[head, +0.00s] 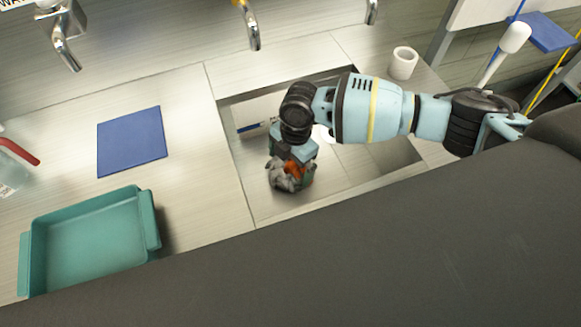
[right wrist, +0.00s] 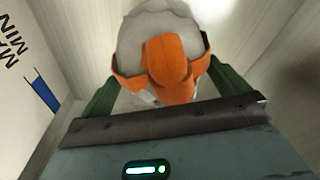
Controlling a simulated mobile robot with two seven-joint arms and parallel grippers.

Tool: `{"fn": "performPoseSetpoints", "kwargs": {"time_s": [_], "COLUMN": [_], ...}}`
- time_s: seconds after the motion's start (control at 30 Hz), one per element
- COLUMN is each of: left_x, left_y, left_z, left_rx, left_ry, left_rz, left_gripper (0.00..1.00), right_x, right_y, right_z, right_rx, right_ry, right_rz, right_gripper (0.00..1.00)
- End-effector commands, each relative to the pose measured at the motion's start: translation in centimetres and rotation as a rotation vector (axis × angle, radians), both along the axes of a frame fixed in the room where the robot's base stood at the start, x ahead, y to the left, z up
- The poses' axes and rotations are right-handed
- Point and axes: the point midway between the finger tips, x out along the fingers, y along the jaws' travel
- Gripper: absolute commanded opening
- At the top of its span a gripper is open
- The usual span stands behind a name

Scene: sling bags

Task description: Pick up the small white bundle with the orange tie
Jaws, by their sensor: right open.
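The small white bundle with the orange tie (right wrist: 168,50) shows large at the top centre of the right wrist view, its orange ends hanging toward me. It sits down in the sink basin and is partly hidden by my gripper in the head view. My right gripper (head: 291,184) reaches down into the basin over it. Its green fingers (right wrist: 165,92) are open, one on each side of the bundle. I cannot tell whether they touch it. My left gripper is not in view.
The sink basin (head: 262,204) has walls close around my right gripper. A teal tray (head: 38,262) and a blue mat (head: 132,141) lie on the counter to the left. A white cup (head: 403,63) stands behind my arm. Taps (head: 253,28) hang along the back.

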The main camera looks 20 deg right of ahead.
Motion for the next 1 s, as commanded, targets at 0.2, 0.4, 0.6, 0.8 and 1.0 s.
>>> {"fn": "performPoseSetpoints", "kwargs": {"time_s": [0.2,0.4,0.6,0.8,1.0], "left_x": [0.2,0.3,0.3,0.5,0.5], "left_y": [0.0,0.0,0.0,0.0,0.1], "left_z": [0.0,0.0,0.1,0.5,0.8], "left_rx": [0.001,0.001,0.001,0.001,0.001], "left_ry": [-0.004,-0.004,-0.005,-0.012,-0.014], "left_rz": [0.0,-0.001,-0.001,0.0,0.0], "left_gripper": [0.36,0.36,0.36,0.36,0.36], "right_x": [0.0,0.0,0.1,0.2,0.1], "right_y": [0.0,0.0,0.0,0.0,0.0], "right_z": [0.0,0.1,0.6,3.6,7.3], "right_rx": [0.0,0.0,0.001,0.002,0.002], "right_ry": [0.0,-0.001,-0.002,-0.005,-0.006], "right_rz": [0.0,0.0,0.0,-0.001,0.0], "right_gripper": [0.75,0.61,0.61,0.61,0.61]}}
